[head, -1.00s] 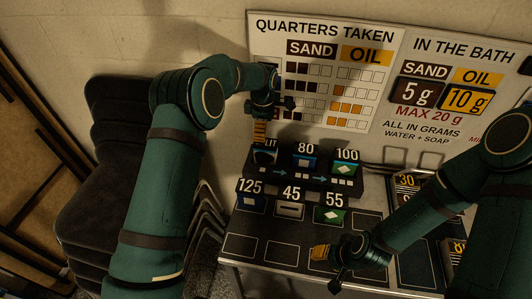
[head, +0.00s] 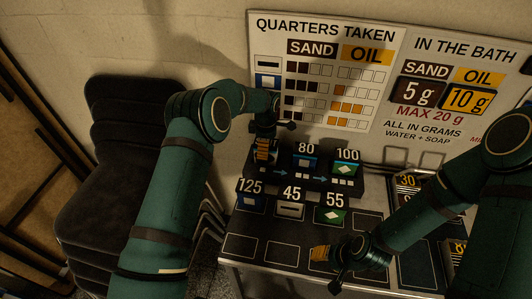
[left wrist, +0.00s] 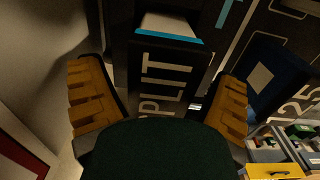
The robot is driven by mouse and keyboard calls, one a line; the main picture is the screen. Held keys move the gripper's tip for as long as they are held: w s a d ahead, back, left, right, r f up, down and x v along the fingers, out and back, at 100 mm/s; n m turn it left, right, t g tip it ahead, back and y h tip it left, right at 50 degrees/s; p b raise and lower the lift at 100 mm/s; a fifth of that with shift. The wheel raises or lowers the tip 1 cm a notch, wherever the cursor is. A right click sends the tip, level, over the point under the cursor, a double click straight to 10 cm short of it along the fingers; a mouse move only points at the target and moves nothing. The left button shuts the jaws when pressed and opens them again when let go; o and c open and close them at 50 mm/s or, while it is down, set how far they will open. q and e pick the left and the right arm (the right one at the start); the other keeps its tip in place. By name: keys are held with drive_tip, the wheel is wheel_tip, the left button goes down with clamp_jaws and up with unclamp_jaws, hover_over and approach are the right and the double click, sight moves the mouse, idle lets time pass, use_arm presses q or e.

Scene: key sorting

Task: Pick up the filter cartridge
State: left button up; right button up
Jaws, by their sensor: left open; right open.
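I cannot tell for sure which thing is the filter cartridge; nothing in view carries that name. In the left wrist view my left gripper (left wrist: 158,100) is open, its orange-padded fingers on either side of a dark block labelled SPLIT (left wrist: 165,75) with a white and blue top. I cannot tell whether they touch it. In the head view my left gripper (head: 263,150) points down at the left end of the black stepped stand (head: 318,183), hiding that end. My right gripper (head: 322,254) is open and empty over the front of the dark table.
Blocks marked 80 (head: 305,164) and 100 (head: 346,168) stand on the stand. Blocks 125 (head: 251,201), 45 (head: 290,208) and 55 (head: 332,216) stand in front. A white board (head: 325,75) rises behind. Outlined squares at the table front (head: 283,252) are bare.

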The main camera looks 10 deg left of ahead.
use_arm(q)
drive_tip(key=c, duration=1.3)
drive_tip(key=shift+c, duration=0.3)
drive_tip(key=shift+r, duration=0.15)
